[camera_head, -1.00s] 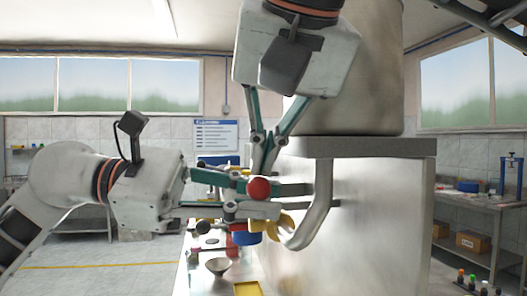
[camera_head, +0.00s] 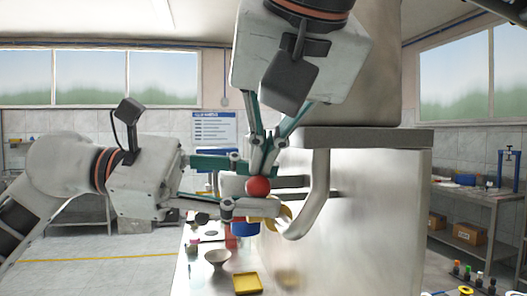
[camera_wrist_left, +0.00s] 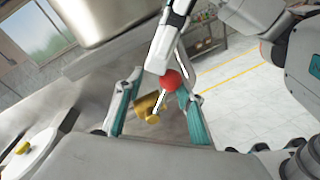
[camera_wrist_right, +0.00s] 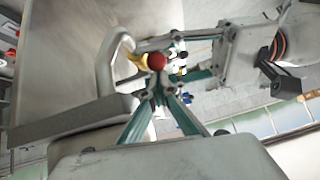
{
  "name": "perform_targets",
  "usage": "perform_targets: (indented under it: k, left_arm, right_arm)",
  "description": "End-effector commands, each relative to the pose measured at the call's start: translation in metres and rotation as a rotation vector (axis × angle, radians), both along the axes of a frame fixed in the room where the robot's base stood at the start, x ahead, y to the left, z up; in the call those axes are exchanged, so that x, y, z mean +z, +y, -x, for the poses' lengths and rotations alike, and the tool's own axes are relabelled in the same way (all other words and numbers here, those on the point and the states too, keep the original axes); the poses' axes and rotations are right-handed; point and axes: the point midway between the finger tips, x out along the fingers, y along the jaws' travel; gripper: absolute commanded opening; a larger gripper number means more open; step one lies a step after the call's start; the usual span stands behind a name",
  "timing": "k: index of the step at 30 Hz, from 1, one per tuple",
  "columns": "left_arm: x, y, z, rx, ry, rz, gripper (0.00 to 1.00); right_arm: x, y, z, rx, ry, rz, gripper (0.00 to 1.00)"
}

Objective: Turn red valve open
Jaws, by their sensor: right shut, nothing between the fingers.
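The red ball-shaped valve knob (camera_head: 257,186) sits above the yellow tap (camera_head: 285,218) on the steel tank's side. My right gripper (camera_head: 264,168) reaches down from above, its fingertips shut together just above the red ball. In the right wrist view the red ball (camera_wrist_right: 156,61) lies just beyond the fingertips. My left gripper (camera_head: 238,184) comes in from the left with its fingers spread, one above and one below the ball's height. In the left wrist view the red ball (camera_wrist_left: 171,80) and yellow tap (camera_wrist_left: 147,106) appear between the open fingers. Whether any finger touches the knob cannot be told.
A curved steel pipe (camera_head: 318,195) stands close to the right of the tap. The steel tank (camera_head: 370,220) blocks the right. Below are a blue and red item (camera_head: 244,229), a grey bowl (camera_head: 217,258) and a yellow tray (camera_head: 247,283) on the worktop.

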Motion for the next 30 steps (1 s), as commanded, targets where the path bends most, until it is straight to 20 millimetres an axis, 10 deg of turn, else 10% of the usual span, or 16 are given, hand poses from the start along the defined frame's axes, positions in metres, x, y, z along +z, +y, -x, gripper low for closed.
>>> perform_targets:
  k: [30]
  left_arm:
    - [0.009,0.078,0.013,0.000,-0.001,0.000,0.35]
  right_arm:
    - [0.012,-0.003,0.008,0.000,-0.006,-0.004,0.00]
